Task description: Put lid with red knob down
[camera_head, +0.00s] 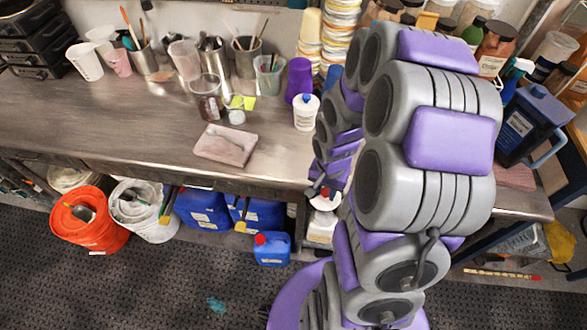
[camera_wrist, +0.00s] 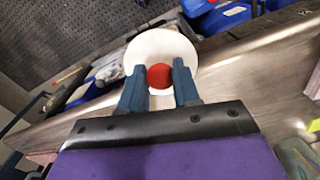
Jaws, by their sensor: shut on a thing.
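The lid (camera_wrist: 165,44) is a round white disc with a red knob (camera_wrist: 159,75). In the wrist view it is at the top middle, beyond my fingertips. My gripper (camera_wrist: 160,70) has its two blue-grey fingers on either side of the knob and is shut on it. In the head view, my gripper (camera_head: 321,190) is at the front edge of the bench, partly hidden by my arm. The white lid (camera_head: 325,203) shows just below it, in the air as far as I can tell.
The steel workbench (camera_head: 110,105) holds a pinkish slab (camera_head: 226,146), a white bottle (camera_head: 306,112), cups and jars. Below stand an orange bucket (camera_head: 90,228), a white bucket (camera_head: 150,220) and blue canisters (camera_head: 271,249). A white container (camera_head: 320,230) is under the lid in the head view. The front-left benchtop is clear.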

